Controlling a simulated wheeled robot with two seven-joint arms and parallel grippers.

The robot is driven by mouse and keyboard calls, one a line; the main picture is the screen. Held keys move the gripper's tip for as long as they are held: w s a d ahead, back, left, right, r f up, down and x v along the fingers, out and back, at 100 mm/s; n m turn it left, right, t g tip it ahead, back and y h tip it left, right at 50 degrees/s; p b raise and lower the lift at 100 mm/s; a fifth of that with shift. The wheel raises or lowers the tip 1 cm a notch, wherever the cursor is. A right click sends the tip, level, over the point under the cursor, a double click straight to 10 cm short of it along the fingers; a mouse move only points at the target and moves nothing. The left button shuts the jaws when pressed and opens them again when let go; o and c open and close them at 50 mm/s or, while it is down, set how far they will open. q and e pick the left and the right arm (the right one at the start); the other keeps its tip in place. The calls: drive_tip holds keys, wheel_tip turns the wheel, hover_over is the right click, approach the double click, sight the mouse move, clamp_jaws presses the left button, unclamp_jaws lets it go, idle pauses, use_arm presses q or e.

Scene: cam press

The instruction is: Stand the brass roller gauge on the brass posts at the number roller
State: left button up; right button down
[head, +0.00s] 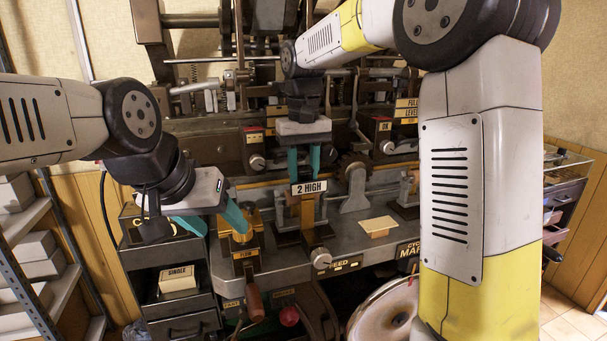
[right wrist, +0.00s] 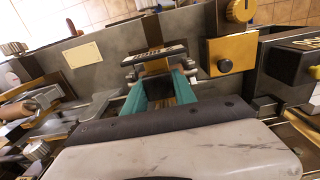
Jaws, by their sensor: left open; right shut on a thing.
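The brass roller gauge (head: 307,211) is upright in the head view, with a "2 HIGH" plate (head: 311,187) at its top. My right gripper (head: 304,174) points down from above, its teal fingers shut on the gauge's top. In the right wrist view the gauge (right wrist: 157,58) shows between and beyond the fingertips (right wrist: 164,84). The gauge's lower end is at a dark block (head: 303,236) on the press bed; I cannot tell whether it rests on the brass posts, which are not clearly visible. My left gripper (head: 222,230) is open beside a brass knob (head: 242,226).
A silver knob (head: 321,259) sits at the front edge. Drawers with a "SINGLE" box (head: 176,279) stand left; a large round wheel (head: 385,310) is below.

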sight(304, 167)
drive_tip(key=shift+f, duration=0.1)
idle(0.3)
drive_tip(key=c, duration=0.9)
unclamp_jaws()
wheel_tip(304, 167, up, 8)
drive_tip(key=shift+f, duration=0.2)
drive_tip(key=shift+r, duration=0.1)
